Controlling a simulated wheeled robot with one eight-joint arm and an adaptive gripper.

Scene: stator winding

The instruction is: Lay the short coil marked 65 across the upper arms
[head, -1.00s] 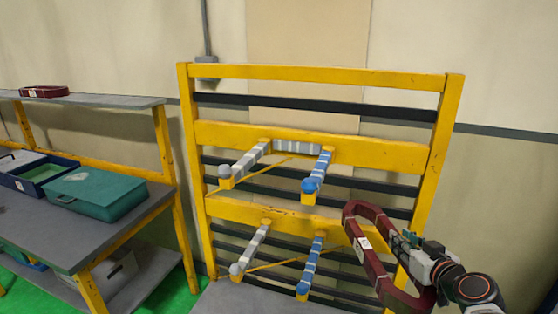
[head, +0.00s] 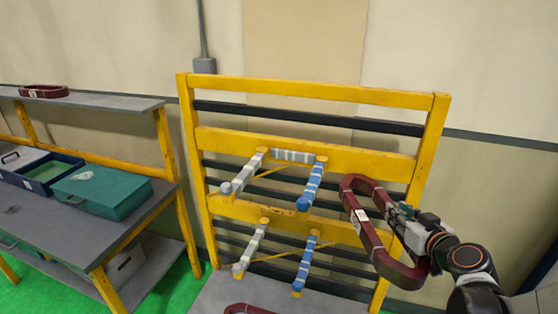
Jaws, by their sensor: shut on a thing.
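A dark red, elongated ring-shaped coil (head: 369,239) with a small white label is held at the right in the head view. The number on the label is too small to read. My gripper (head: 396,218) is shut on the coil's right side and holds it in the air, tilted, in front of the rack's right post. The upper arms are a white-wrapped one (head: 245,170) and a blue-and-white-wrapped one (head: 313,183), sticking out from the yellow rack (head: 310,91). The upper arms carry no coil. The held coil is to the right of them and apart.
The lower arms, one white (head: 251,249) and one blue (head: 306,263), are also bare. Another red coil (head: 246,309) shows at the bottom edge. A red coil (head: 44,91) lies on the left shelf (head: 100,98). A teal case (head: 102,192) sits on the left bench.

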